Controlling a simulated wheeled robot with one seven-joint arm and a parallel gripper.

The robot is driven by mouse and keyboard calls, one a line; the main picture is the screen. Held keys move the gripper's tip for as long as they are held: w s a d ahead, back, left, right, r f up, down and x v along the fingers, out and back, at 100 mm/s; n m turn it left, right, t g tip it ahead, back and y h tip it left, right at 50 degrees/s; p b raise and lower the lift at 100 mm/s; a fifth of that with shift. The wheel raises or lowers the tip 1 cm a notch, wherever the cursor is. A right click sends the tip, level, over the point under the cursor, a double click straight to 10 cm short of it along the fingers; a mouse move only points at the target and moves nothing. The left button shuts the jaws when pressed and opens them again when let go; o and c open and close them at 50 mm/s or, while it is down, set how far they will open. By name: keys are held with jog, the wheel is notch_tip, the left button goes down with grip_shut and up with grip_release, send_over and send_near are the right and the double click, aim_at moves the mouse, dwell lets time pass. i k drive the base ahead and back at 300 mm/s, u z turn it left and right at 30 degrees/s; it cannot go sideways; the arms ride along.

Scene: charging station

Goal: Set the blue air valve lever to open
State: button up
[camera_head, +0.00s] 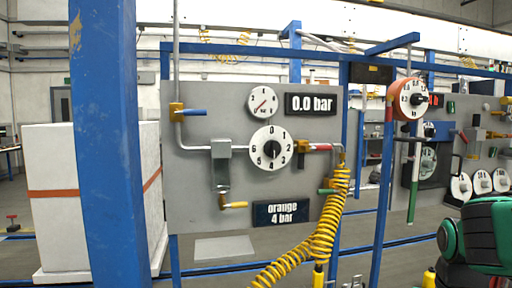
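The blue air valve lever (192,112) is on the left part of the grey panel (190,190). It sticks out to the right from a brass valve body (176,111) on a vertical grey pipe, so it lies roughly level and across the pipe. The small gauge (263,103) right of it has a red needle, and the display (311,103) reads 0.0 bar. My gripper is not in view. A green and black rounded part at the lower right edge looks like my arm; nothing shows near the lever.
A large numbered dial (270,148), a red lever (321,148), a yellow lever (236,205) and a green lever (327,191) share the panel. A coiled yellow hose (318,240) hangs at its right. A thick blue post (108,150) stands at the left.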

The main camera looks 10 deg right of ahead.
aim_at(195, 112)
jog(key=k, duration=1.2)
jog(key=z, duration=0.65)
jog(key=i, duration=1.75)
jog(key=u, duration=0.45)
